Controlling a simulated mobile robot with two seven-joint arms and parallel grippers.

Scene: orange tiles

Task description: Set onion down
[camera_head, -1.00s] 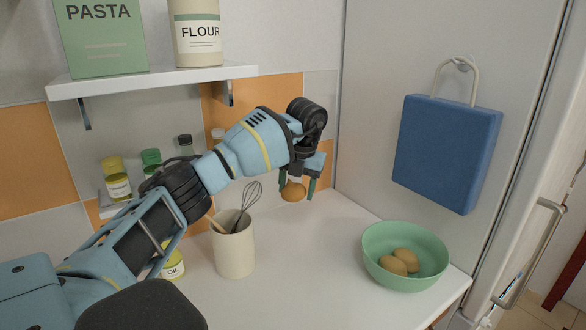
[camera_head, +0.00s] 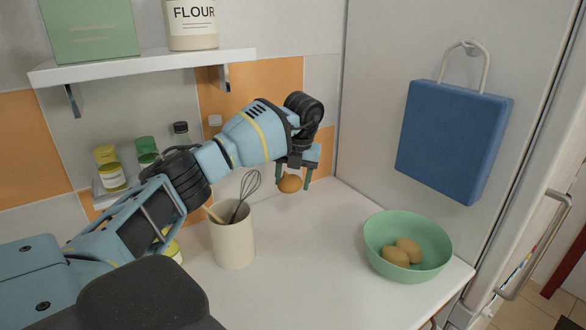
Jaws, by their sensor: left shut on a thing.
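A small orange-brown onion (camera_head: 290,184) is held between the fingers of my left gripper (camera_head: 292,178). The gripper points down and is shut on the onion. The onion is above the rear part of the white counter (camera_head: 300,265), to the right of the whisk. Whether its underside touches the counter is hard to tell, but it appears to hang above it. My right gripper is not in view.
A cream utensil crock (camera_head: 232,238) with a whisk (camera_head: 246,192) stands left of the onion. A green bowl (camera_head: 378,240) with brown, egg-like items (camera_head: 396,256) stands at the counter's right. Bottles (camera_head: 108,170) stand behind my arm under a shelf (camera_head: 150,66). The counter's middle is clear.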

